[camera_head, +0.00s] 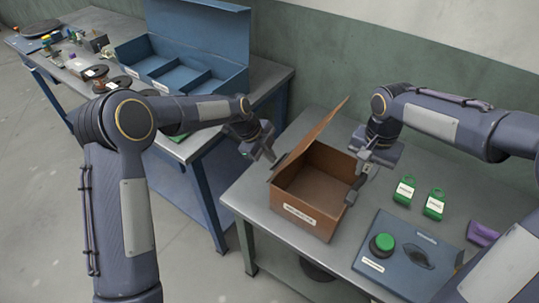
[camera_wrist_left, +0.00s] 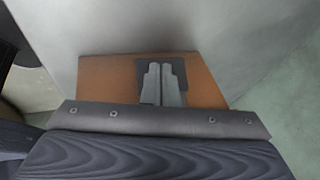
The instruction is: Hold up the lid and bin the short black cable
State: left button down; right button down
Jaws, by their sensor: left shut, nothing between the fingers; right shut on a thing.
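The open brown box (camera_head: 301,212), with a white label on its front, stands on the grey table. Its lid (camera_head: 318,130) is raised and tilted on the left side. My left gripper (camera_head: 268,157) is shut and empty beside the lid's outer face. In the left wrist view its closed fingers (camera_wrist_left: 163,84) lie in front of a brown panel (camera_wrist_left: 205,85); contact is unclear. My right gripper (camera_head: 355,186) is shut at the box's right wall; what it holds is hard to make out. I cannot pick out the short black cable; the visible box interior looks empty.
A blue board (camera_head: 400,280) with a green-topped round piece (camera_head: 383,243) and a dark oval piece (camera_head: 417,253) lies at the front right. Two green labelled tags (camera_head: 404,191) and a purple piece (camera_head: 482,234) lie nearby. A blue compartment case (camera_head: 200,35) stands on another table.

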jog(key=w+a, duration=0.2)
jog(key=a, duration=0.2)
jog(key=shift+w+a, duration=0.25)
jog(key=shift+w, duration=0.15)
jog(key=c, duration=0.7)
grip_release()
jog(key=shift+s+d+r, duration=0.5)
jog(key=shift+s+d, duration=0.65)
jog(key=shift+d, duration=0.7)
jog(key=shift+s+d+r, duration=0.5)
jog(key=shift+s+d, duration=0.65)
jog(key=shift+d, duration=0.7)
jog(key=shift+s+d+r, duration=0.5)
jog(key=shift+s+d, duration=0.65)
jog(key=shift+d, duration=0.7)
pick_arm(q)
jog(key=shift+r, duration=0.1)
